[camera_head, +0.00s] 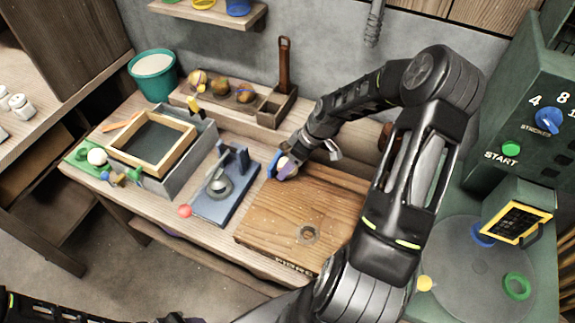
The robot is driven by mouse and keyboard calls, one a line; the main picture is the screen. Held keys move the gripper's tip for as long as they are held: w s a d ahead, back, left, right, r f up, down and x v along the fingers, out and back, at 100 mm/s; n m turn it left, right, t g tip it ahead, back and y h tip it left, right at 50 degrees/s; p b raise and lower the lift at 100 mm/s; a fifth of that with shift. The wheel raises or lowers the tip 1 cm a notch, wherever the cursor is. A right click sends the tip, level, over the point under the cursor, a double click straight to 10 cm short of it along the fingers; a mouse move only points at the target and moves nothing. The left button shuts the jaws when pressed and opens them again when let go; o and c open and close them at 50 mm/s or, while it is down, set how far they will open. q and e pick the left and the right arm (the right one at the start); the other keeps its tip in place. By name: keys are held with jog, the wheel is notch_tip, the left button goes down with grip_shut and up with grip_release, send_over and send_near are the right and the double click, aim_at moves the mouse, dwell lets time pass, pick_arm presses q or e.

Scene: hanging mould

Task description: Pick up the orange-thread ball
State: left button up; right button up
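A rack (283,112) at the back of the bench holds three brownish balls. The leftmost ball (198,79) shows yellow-orange markings, the middle ball (220,87) is darker, and the right ball (244,92) has a bluish mark. My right gripper (284,168) is at the back left corner of the wooden board, with a pale ball (286,163) between its fingers. The fingers partly cover this ball, and I cannot tell its thread colour. My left arm shows along the bottom left edge; its gripper is mostly out of frame and its opening cannot be made out.
A teal bucket (153,76) stands behind. A green machine (525,120) is at right.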

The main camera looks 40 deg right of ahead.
jog(key=shift+c, duration=0.4)
jog(key=c, duration=1.3)
jog(key=shift+d+r, duration=0.1)
jog(key=shift+d, duration=0.05)
jog(key=shift+s+d+r, duration=0.1)
jog(key=shift+s+r, duration=0.05)
jog(key=s+d+r, duration=0.2)
jog(key=s+d, duration=0.1)
jog(key=s+d+r+b, duration=0.1)
jog(key=s+d+r, duration=0.2)
jog(key=s+d+r+b, duration=0.1)
jog(key=s+d+r, duration=0.1)
jog(key=s+d, duration=0.1)
jog(key=shift+s+r, duration=0.3)
jog(key=shift+s, duration=0.15)
